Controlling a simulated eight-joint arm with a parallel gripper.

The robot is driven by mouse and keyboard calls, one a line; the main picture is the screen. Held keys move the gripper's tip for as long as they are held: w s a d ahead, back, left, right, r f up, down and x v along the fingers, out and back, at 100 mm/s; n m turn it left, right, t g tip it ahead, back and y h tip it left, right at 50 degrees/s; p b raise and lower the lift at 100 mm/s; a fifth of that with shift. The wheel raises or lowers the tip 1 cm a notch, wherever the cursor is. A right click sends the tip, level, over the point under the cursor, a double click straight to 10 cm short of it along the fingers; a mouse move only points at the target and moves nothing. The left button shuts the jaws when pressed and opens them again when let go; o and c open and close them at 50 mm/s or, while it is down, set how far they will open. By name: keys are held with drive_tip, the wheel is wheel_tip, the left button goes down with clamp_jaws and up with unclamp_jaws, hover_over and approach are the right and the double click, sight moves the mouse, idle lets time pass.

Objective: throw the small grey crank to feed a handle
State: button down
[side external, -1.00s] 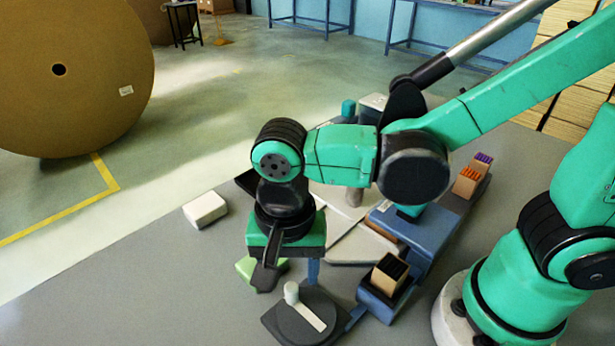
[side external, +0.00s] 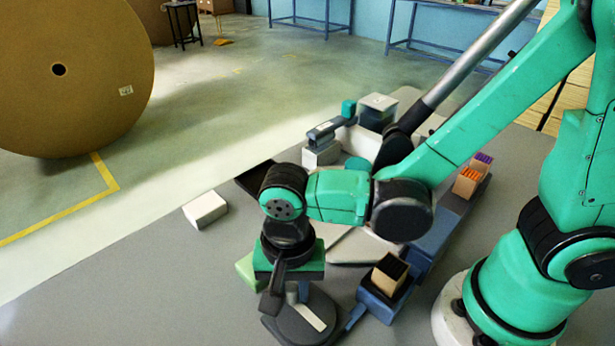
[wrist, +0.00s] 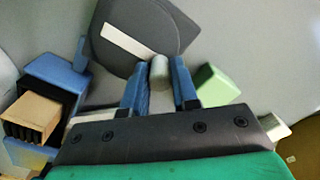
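The crank is a dark round plate (side external: 290,325) with a pale bar (side external: 310,317) across it and an upright grey knob (wrist: 159,70). It sits at the front of the bench, below my wrist in the side view. My gripper (wrist: 160,84) points down over it. Its two blue fingers are apart, one on each side of the knob in the wrist view, with narrow gaps. Contact is not visible. A cardboard box of dark handles (side external: 389,272) stands in a blue holder to the right; it also shows in the wrist view (wrist: 32,112).
A light green block (side external: 245,268) lies close to the left of the crank. A white box (side external: 205,208) lies further left on the grey bench. Boxes of orange and purple handles (side external: 470,180) stand at the back right. A large kraft roll (side external: 70,75) stands on the floor beyond.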

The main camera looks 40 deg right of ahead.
sight(292, 329)
drive_tip(key=shift+a+n, duration=0.1)
drive_tip(key=shift+n, duration=0.2)
drive_tip(key=n, duration=0.3)
drive_tip(key=shift+s+a+n, duration=0.1)
drive_tip(key=shift+a+n, duration=0.2)
drive_tip(key=shift+a, duration=0.1)
drive_tip(key=n, duration=0.3)
drive_tip(key=a+n, duration=0.1)
drive_tip(key=shift+s+n, duration=0.3)
drive_tip(key=n, duration=0.3)
drive_tip(key=s+n, duration=0.1)
drive_tip(key=shift+a+n, duration=0.25)
drive_tip(key=shift+n, duration=0.05)
drive_tip(key=shift+s+a+n, duration=0.1)
drive_tip(key=shift+s+n, duration=0.15)
drive_tip(key=shift+n, duration=0.95)
drive_tip(key=shift+s+n, duration=0.25)
drive_tip(key=shift+n, duration=0.95)
